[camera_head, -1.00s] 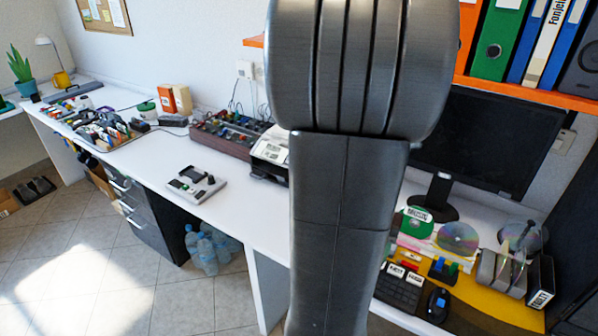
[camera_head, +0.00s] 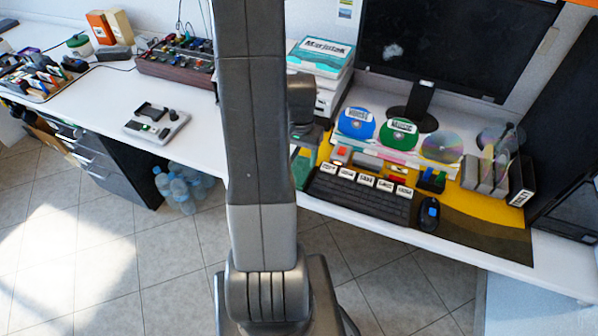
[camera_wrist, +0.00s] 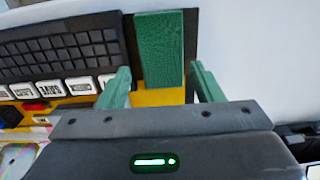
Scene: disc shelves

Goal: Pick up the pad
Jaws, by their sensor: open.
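The pad appears to be the green, textured rectangular piece (camera_wrist: 160,47) beside the keyboard in the wrist view. My gripper (camera_wrist: 161,82) is open, with one green finger on each side of the pad's near end. The pad shows in the gap between the fingers, and I see no finger touching it. In the head view my arm hides most of this spot. Some green shows left of the keyboard there, but I cannot tell whether it is the pad or my fingers.
A black keyboard (camera_head: 357,198) with white-labelled keys lies close beside the pad. A mouse (camera_head: 429,214), discs (camera_head: 398,133) and a disc rack (camera_head: 487,176) stand to the right on the desk. A monitor (camera_head: 455,45) stands behind. Printed boxes (camera_head: 318,58) are stacked at the back.

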